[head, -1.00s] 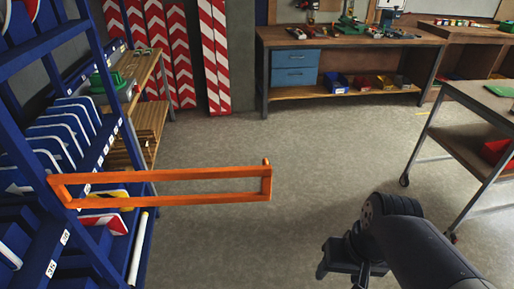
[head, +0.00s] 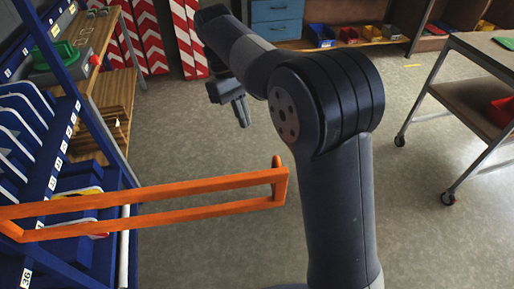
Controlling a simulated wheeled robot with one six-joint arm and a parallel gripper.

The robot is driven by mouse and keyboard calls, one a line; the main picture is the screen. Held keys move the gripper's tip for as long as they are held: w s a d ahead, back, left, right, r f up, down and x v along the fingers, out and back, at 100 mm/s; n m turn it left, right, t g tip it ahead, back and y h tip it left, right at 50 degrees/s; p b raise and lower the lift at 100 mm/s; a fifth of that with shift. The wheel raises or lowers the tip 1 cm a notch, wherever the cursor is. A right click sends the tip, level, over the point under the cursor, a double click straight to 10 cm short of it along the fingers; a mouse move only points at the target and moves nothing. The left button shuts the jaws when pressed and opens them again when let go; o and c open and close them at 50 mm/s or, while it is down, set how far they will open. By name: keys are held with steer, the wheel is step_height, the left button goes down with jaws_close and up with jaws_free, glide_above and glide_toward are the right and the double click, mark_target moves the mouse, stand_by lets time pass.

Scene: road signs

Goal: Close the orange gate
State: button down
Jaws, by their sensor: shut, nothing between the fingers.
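The orange gate (head: 160,190) is a long, thin rectangular frame. It juts out from the blue rack (head: 92,130) at the left, across the open floor, so it stands open. Its free end has a short upright post near the middle of the head view. My gripper (head: 241,110) hangs beyond the gate, above and a little left of that free end in the picture. It is shut and empty, apart from the gate. My arm fills the centre right and does not cover the gate's free end.
The rack holds several signs in slots. A wooden table (head: 118,85) stands behind it. Red and white striped boards (head: 190,40) lean at the back. A workbench with blue drawers (head: 277,20) is behind my arm. A wheeled cart (head: 470,105) stands right. The floor between is clear.

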steer(key=s+d+f, duration=0.5)
steer(key=f, duration=0.4)
steer(key=shift+s+d, duration=0.2)
steer(key=shift+s, duration=0.05)
steer(key=shift+s+f, duration=0.1)
stand_by(0.3)
